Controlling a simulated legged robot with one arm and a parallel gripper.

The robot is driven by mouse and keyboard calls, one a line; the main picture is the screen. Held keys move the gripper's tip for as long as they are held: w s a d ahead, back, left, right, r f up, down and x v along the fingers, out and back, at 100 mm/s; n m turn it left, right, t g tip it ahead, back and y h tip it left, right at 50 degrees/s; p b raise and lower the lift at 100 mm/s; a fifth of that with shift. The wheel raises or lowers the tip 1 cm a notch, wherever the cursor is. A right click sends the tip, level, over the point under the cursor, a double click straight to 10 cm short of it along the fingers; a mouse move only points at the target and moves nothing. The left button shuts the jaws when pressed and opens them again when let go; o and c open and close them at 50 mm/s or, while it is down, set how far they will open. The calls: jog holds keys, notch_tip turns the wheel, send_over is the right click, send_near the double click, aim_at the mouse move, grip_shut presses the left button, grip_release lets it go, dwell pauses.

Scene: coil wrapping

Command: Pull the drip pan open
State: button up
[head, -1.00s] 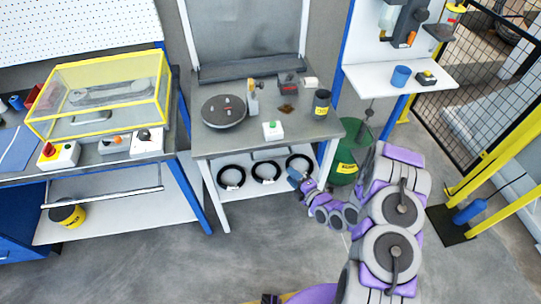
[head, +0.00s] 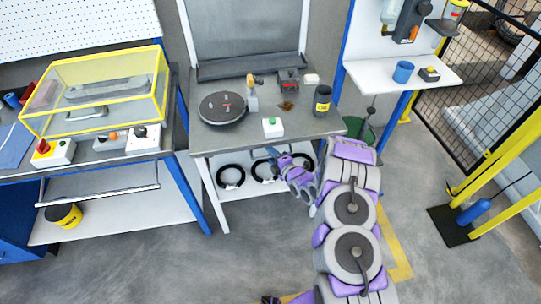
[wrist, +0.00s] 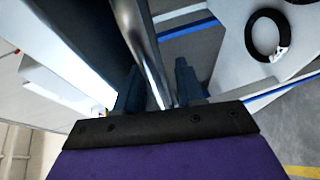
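A shallow grey pan with a bright metal front rail (head: 100,196), which looks like the drip pan, sits under the left bench's top in the head view. My gripper (head: 280,157) is well to its right, close to the middle table's front edge and the coils below. In the wrist view my gripper (wrist: 157,88) has its two dark fingers apart. A shiny metal bar (wrist: 145,45) runs through the picture between them. I cannot tell which part it belongs to, or whether a finger touches it.
The middle table (head: 215,142) carries a round turntable (head: 222,107), a green-button box (head: 273,127) and a dark can (head: 322,100). Black coils (head: 231,176) lie on its lower shelf; one shows in the wrist view (wrist: 254,37). A yellow can (head: 64,216) stands under the left bench.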

jog(key=shift+w+a+f, duration=0.1)
jog(key=shift+w+a, duration=0.25)
jog(key=shift+a, duration=0.15)
jog(key=shift+d, duration=0.1)
grip_shut()
